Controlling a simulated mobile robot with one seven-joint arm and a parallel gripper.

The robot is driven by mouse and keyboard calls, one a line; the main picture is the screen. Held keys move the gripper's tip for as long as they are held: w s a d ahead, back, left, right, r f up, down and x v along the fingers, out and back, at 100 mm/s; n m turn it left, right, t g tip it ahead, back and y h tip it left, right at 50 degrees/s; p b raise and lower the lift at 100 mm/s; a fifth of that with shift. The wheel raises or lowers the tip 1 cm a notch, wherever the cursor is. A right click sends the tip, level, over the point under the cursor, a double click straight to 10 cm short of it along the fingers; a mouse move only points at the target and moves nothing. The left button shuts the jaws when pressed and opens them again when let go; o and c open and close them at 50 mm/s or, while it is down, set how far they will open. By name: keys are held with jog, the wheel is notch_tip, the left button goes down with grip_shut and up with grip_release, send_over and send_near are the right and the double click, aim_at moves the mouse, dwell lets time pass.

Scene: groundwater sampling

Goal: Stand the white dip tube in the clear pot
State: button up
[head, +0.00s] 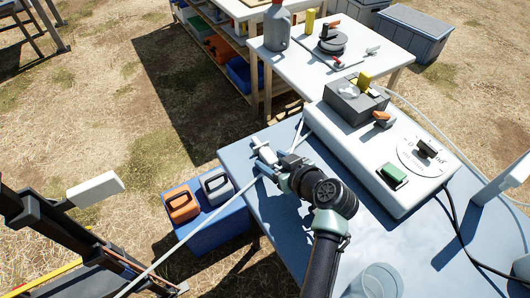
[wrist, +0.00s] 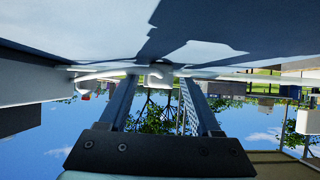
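The white dip tube (head: 190,238) is a long thin rod slanting from the bottom left, over the table's left edge, up to my gripper in the head view. My gripper (head: 264,160) is at the left part of the blue-grey table. In the wrist view the white tube (wrist: 100,74) runs across just beyond my fingertips (wrist: 159,79). A short white stub sits between the fingertips, with a gap seen on each side; the fingers look open. The clear pot (head: 375,282) stands on the table at the bottom edge of the head view, partly cut off, right of my arm.
A white instrument case (head: 345,152) with a dial and green switch stands on the table (head: 275,213). A blue crate (head: 218,228) with orange and grey pieces is left of the table. A white bench (head: 276,66) with a grey bottle (head: 277,30) is behind.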

grip_shut()
jog(key=shift+r+p, duration=3.75)
jog(key=shift+r, duration=1.25)
